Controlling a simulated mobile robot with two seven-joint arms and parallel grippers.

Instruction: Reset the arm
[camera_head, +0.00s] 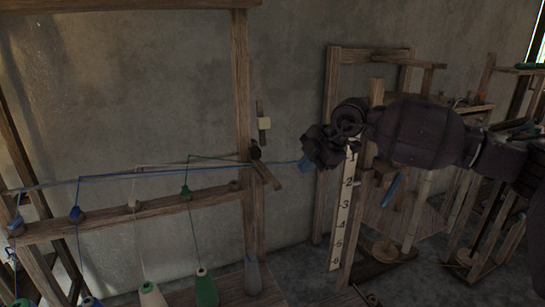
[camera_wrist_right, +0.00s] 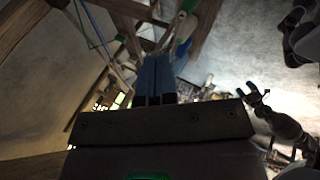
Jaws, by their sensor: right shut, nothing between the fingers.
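My right arm comes in from the right in the head view. My right gripper (camera_head: 306,164) points left, beside the numbered post, with its blue fingertips together. In the right wrist view its blue fingers (camera_wrist_right: 155,80) are shut with nothing visible between them. A blue thread (camera_head: 130,174) runs across the wooden frame to near the fingertips; I cannot tell whether it touches them.
A wooden frame (camera_head: 130,214) with several thread guides stands at left, with thread cones (camera_head: 206,289) below. A board with numbers (camera_head: 343,207) stands just under my right wrist. More wooden frames (camera_head: 333,110) stand behind the arm. The grey wall (camera_head: 190,80) is bare.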

